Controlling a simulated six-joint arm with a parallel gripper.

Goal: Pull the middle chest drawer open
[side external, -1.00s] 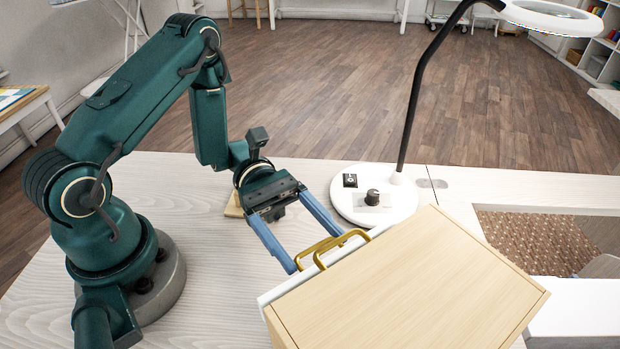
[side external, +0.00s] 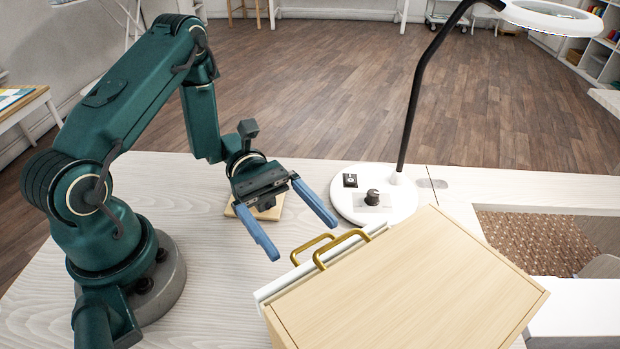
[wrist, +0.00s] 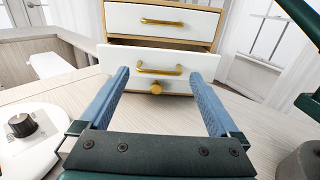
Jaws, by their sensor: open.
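The wooden chest (side external: 420,280) stands at the front right of the table in the side view. Its middle drawer (wrist: 205,63) has a white front that stands out past the drawer above, with a gap behind its top edge. Its brass handle (wrist: 158,70) shows between my fingers in the wrist view, and also in the side view (side external: 312,249). My gripper (side external: 300,232) is open and empty, its blue fingers apart from the handle with clear space between. How deep the drawer is open is hard to tell.
The top drawer (wrist: 130,18) with its own brass handle is shut. A brass knob (wrist: 156,88) sits low on the chest. A white lamp base (side external: 350,205) with a dark knob stands behind the chest. A small wooden block (side external: 262,212) lies beneath my gripper.

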